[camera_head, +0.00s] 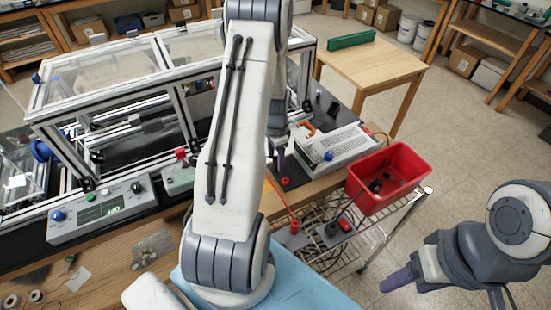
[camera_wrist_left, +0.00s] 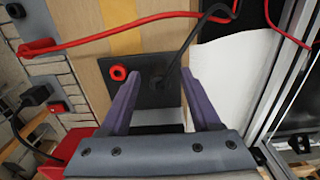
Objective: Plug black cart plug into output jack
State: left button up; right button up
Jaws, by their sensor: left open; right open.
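The black jack panel (camera_wrist_left: 145,95) lies between my open left fingers (camera_wrist_left: 162,115) in the left wrist view. A red ring jack (camera_wrist_left: 119,73) is on it. A black cable (camera_wrist_left: 188,45) curves down to a dark end on the panel; I cannot tell whether it is seated. A black plug (camera_wrist_left: 36,96) with a dark cable sits at the left on the cart, beside a red plug (camera_wrist_left: 38,48). In the head view, my left gripper (camera_head: 279,160) is above the panel, partly hidden by the arm. My right gripper (camera_head: 393,282) is open and empty, away from the cart.
A red bin (camera_head: 385,173) stands on the wire cart at the right. The framed machine (camera_head: 110,90) and control box (camera_head: 100,214) fill the left. Red and black cables cross the left wrist view.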

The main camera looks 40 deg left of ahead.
pick_arm(q)
notch_tip(320, 180, up, 10)
jog(key=b, duration=0.2)
jog(key=shift+b, duration=0.35)
jog(key=s+d+r+t+b, duration=0.1)
jog(key=s+d, duration=0.3)
jog(key=d, duration=0.5)
jog(key=s+d+r+n+b, duration=0.1)
jog(key=s+d, duration=0.3)
jog(key=d, duration=0.6)
jog(key=s+d+r+t+b, duration=0.1)
jog(key=s+d, duration=0.3)
jog(key=d, duration=0.5)
jog(key=s+d+m+g+h+b, duration=0.1)
jog(key=s+d+m+g+b, duration=0.1)
jog(key=s+d, duration=0.4)
jog(key=s+m, duration=0.1)
jog(key=s, duration=0.2)
jog(key=shift+r+m, duration=0.25)
jog(key=shift+m, duration=0.15)
